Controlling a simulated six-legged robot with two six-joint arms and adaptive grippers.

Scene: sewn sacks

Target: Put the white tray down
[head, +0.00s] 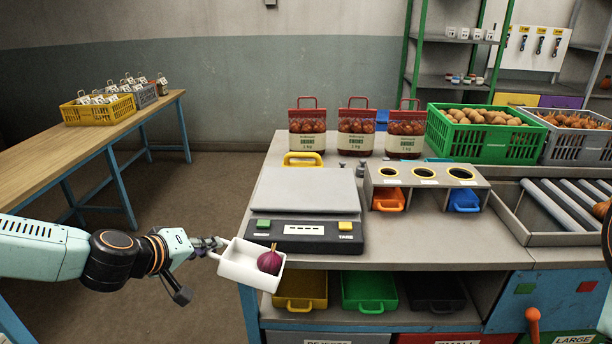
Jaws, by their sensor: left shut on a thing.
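The white tray (240,270) is a small open scoop-like tray, tilted down to the right, in the head view left of the bench's front corner. A red onion (270,262) lies in its right end. My left gripper (214,248) is shut on the tray at its left end and holds it in front of the bench edge. The fingertips are partly hidden against the tray. My right gripper is not in view; only a bit of my right arm may show at the right edge.
A scale (306,210) stands on the grey bench (420,240), with a grading block (425,180) to its right. Sacks of onions (357,130) stand behind. A green crate (480,135) and a roller conveyor (565,205) are at the right. Bare bench top lies right of the scale.

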